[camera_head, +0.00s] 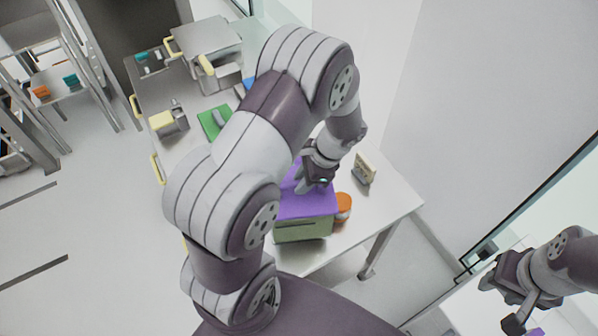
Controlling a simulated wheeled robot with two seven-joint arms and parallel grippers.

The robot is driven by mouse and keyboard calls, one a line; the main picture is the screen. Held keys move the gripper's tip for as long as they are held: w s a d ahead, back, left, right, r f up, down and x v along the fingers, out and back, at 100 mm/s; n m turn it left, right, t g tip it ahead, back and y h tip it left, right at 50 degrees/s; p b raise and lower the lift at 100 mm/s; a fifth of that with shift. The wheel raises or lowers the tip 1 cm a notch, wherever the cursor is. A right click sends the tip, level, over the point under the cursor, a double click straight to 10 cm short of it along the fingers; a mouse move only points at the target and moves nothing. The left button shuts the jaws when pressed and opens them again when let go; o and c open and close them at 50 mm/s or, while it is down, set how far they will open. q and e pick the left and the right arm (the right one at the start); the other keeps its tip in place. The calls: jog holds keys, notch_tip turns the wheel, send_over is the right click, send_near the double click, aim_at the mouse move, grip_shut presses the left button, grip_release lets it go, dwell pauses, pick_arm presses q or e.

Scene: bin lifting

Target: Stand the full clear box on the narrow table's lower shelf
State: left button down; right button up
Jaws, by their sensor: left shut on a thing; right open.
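A box with a greenish see-through front wall (303,230) and a purple top (305,205) stands on the light table (385,205). I cannot tell whether the purple is a lid or its contents. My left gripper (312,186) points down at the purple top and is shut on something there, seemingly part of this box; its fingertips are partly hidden. My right gripper (502,306) is open and empty at the lower right, away from the box.
An orange round thing (343,206) sits right beside the box. A small beige-and-grey item (364,168) stands behind it. A green tray (214,122) and metal equipment (169,121) lie left.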

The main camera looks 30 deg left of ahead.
pick_arm(q)
notch_tip(320, 180, down, 4)
jog(key=shift+w+a+f+p, duration=0.1)
jog(key=shift+w+f+p, duration=0.1)
jog(key=shift+p, duration=0.35)
jog(key=shift+f, duration=0.25)
jog(key=c, duration=1)
grip_release()
jog(key=shift+s, duration=0.15)
